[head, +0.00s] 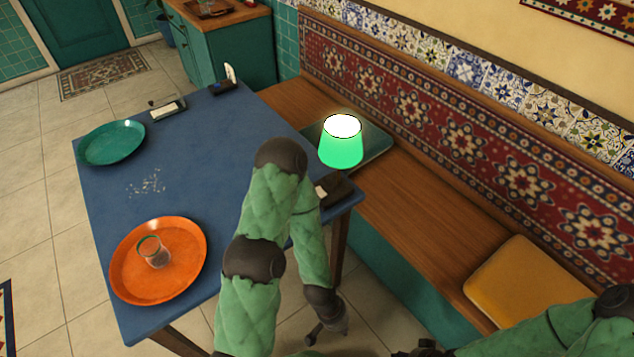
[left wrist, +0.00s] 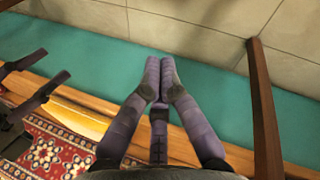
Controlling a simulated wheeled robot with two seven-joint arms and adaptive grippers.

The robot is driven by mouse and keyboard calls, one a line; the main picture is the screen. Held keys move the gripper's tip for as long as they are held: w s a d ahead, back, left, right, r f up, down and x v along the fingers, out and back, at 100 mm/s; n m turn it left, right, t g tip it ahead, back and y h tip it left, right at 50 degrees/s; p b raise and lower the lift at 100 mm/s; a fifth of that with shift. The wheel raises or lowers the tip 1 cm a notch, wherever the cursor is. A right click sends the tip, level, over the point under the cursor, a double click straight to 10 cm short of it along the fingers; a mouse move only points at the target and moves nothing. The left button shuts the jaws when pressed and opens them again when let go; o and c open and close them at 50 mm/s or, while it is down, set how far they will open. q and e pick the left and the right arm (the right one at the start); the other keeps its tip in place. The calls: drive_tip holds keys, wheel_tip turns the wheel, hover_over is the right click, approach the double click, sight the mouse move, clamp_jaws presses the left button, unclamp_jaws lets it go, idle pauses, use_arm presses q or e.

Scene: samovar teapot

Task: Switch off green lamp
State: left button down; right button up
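The green lamp (head: 341,146) stands upright and is lit, with a bright white top and a glowing green shade. It is on a dark tray (head: 374,149) on the wooden bench. No switch can be made out. My left gripper (head: 313,338) hangs low beside the table's near right corner, well below and apart from the lamp. In the left wrist view its fingertips (left wrist: 161,72) are together with nothing seen between them. My right gripper shows at the left edge of the left wrist view (left wrist: 40,78), its fingers apart and empty; in the head view it is mostly cut off.
The blue table (head: 200,160) holds a teal plate (head: 111,143), an orange tray (head: 185,277) with a glass (head: 153,252), and a dark object (head: 333,190) at its right corner. The bench (head: 410,200) carries a yellow cushion (head: 525,290). A table leg (left wrist: 265,110) stands near my left gripper.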

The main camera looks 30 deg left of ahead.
drive_tip(key=o, duration=0.4)
wheel_tip(320, 180, up, 6)
drive_tip(key=p, duration=0.6)
use_arm(q)
drive_tip(key=w+a+r+m+t+p, duration=0.1)
drive_tip(key=w+a+r+t+p, duration=0.1)
drive_tip(key=w+a+r, duration=0.35)
drive_tip(key=w+a+r+m+t+p, duration=0.1)
drive_tip(key=w+a+r+p, duration=0.15)
drive_tip(key=r, duration=0.65)
drive_tip(key=w+a+r+m+t+p, duration=0.1)
drive_tip(key=w+a+r+t+p, duration=0.1)
drive_tip(key=w+a+r, duration=0.4)
drive_tip(key=w+a+r+m+t+p, duration=0.1)
drive_tip(key=a+r+m+p, duration=0.1)
drive_tip(key=a+r, duration=0.3)
drive_tip(key=w+a+r+m+t+y+p, duration=0.1)
drive_tip(key=a+r+p, duration=0.3)
drive_tip(key=r, duration=0.9)
drive_tip(key=shift+w+a+m+t+y, duration=0.35)
drive_tip(key=shift+a+m+t, duration=0.3)
drive_tip(key=shift+a, duration=0.5)
use_arm(e)
wheel_tip(320, 180, up, 13)
drive_tip(key=shift+f, duration=0.15)
